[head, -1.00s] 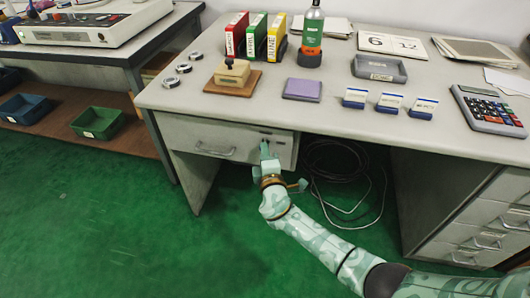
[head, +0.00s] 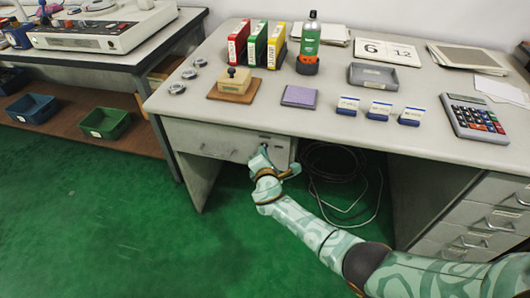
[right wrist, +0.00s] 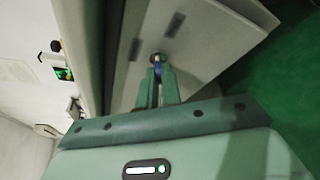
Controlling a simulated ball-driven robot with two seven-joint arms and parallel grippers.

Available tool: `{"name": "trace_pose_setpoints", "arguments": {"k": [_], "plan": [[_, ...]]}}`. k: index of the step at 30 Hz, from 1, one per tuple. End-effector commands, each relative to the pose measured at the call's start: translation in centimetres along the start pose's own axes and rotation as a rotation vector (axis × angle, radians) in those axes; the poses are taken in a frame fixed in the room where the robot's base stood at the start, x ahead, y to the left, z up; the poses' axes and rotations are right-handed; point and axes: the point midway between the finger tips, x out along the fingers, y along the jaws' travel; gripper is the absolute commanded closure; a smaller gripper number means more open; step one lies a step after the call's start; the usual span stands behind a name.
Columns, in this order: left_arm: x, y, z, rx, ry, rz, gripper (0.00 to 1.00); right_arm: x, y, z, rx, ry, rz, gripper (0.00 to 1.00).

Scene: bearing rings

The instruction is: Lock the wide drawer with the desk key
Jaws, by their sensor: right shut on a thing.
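The wide drawer (head: 207,140) is a grey front under the left part of the desk, and it looks closed. My left gripper is not in view.
The desk top (head: 330,115) holds binders, a green bottle (head: 310,38), a stamp on a wooden base (head: 234,84), a purple pad (head: 300,96) and a calculator (head: 474,117). Green floor (head: 110,220) is open at left.

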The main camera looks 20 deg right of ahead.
Motion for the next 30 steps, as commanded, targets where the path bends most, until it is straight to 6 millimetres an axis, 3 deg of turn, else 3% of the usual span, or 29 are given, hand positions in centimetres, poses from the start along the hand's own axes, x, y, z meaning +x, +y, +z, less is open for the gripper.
{"name": "trace_pose_setpoints", "arguments": {"k": [12, 30], "plan": [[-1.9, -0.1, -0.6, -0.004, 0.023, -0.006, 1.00, 0.0, 0.5, 0.0, -0.364, -0.001, -0.153, 1.00], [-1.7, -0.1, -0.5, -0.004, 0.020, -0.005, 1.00, 0.2, 0.6, -0.4, -0.806, 0.000, -0.335, 1.00]]}}
